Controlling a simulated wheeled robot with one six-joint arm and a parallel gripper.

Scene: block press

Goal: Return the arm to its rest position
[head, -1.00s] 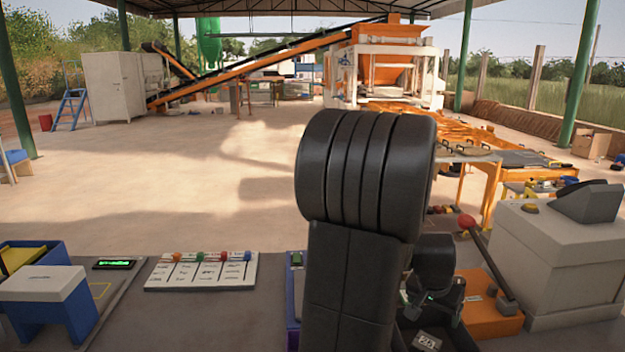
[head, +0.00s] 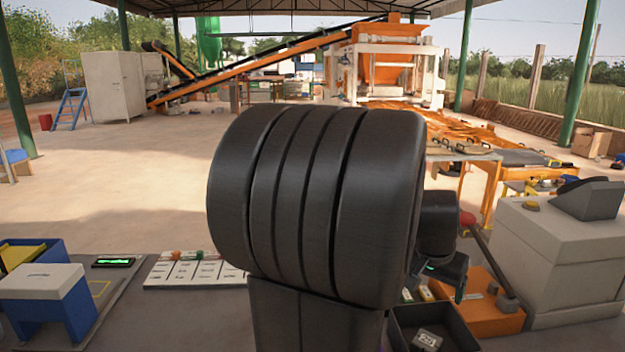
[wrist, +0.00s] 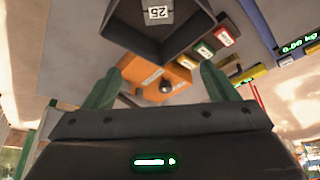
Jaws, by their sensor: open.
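My gripper (wrist: 160,69) is open, with its two green fingers apart and nothing held between them. In the wrist view it hangs over the bench, facing a dark open tray (wrist: 160,46) and an orange lever base (wrist: 178,82). In the head view a thick black joint of my own arm fills the middle. My wrist shows partly behind it at the right, above the dark tray (head: 458,326); the fingers cannot be made out there.
The orange lever base (head: 488,308) with its lever and a grey console (head: 560,262) stand at the right. A white card board (head: 182,272) is partly hidden by my arm. A blue bin (head: 52,250) and white-topped blue stand (head: 45,283) are at the left.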

